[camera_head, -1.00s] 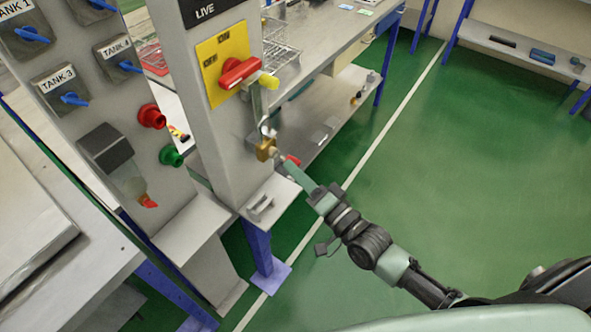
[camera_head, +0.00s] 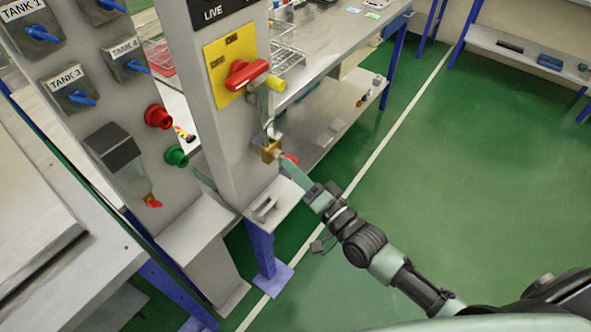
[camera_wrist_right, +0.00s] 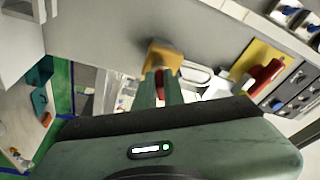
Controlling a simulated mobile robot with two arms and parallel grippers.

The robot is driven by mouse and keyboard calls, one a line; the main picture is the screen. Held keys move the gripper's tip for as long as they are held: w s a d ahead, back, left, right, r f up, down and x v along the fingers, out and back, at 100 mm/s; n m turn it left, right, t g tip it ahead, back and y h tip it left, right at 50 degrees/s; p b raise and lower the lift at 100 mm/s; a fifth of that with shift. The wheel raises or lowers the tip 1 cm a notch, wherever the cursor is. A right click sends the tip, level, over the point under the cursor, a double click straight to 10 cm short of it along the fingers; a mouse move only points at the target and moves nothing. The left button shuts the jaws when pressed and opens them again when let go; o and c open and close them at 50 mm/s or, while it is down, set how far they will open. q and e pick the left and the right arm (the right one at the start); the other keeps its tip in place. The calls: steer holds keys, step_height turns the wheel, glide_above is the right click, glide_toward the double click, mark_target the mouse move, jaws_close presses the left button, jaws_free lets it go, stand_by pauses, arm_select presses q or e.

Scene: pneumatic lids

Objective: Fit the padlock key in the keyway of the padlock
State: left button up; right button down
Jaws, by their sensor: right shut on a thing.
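The brass padlock (camera_head: 269,151) hangs by its shackle below the red switch handle (camera_head: 246,73) on the grey post. It also shows in the right wrist view (camera_wrist_right: 165,55), just beyond my fingertips, with its pale shackle to the right. My right gripper (camera_head: 291,166) is shut on the red-headed padlock key (camera_head: 289,158). The key's red head shows between the two green fingers (camera_wrist_right: 160,88) in the wrist view. The key points at the padlock's lower face and its tip is at or very near it. I cannot tell how deep the tip sits. My left gripper is not in view.
A small grey ledge (camera_head: 268,208) juts from the post below the padlock. Red (camera_head: 158,116) and green (camera_head: 177,156) buttons and blue tank valves are on the panel at left. A workbench with a wire rack (camera_head: 287,55) stands behind. The green floor at right is clear.

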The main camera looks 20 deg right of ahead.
steer(key=shift+w+a, duration=0.2)
steer(key=shift+w, duration=0.05)
steer(key=c, duration=1.4)
jaws_free()
steer(key=shift+c, duration=0.2)
steer(key=r+p+v, duration=0.1)
steer(key=v, duration=0.6)
steer(key=shift+f, duration=0.45)
